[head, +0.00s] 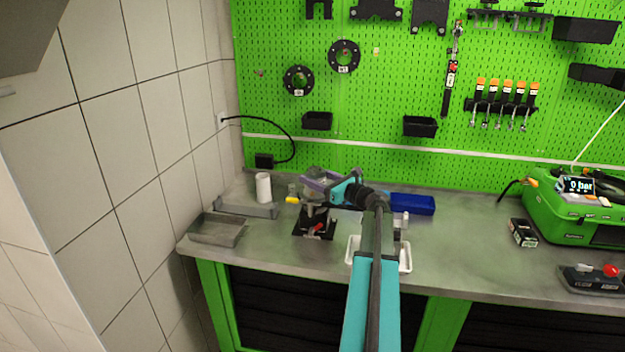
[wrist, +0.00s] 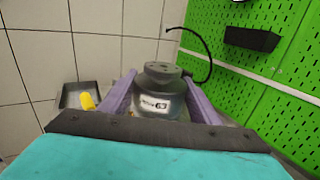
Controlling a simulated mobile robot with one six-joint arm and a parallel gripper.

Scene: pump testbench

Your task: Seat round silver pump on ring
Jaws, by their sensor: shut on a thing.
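The round silver-grey pump (wrist: 160,95) is between the purple fingers of my gripper (wrist: 157,100) in the wrist view, upright, with a white label marked "63". In the head view my gripper (head: 325,184) is shut on the pump, which is small and partly covered by the fingers. A black stand with a red handle (head: 314,228) sits on the bench just below the pump. The ring is not clearly visible; the pump and gripper cover the stand's top. I cannot tell whether the pump touches it.
A grey metal tray (head: 218,230) and a white cylinder (head: 263,187) stand to the left, with a yellow item (head: 292,200) nearby. A blue bin (head: 412,204) and a white tray (head: 404,258) lie to the right. The green pegboard (head: 400,90) closes off the back.

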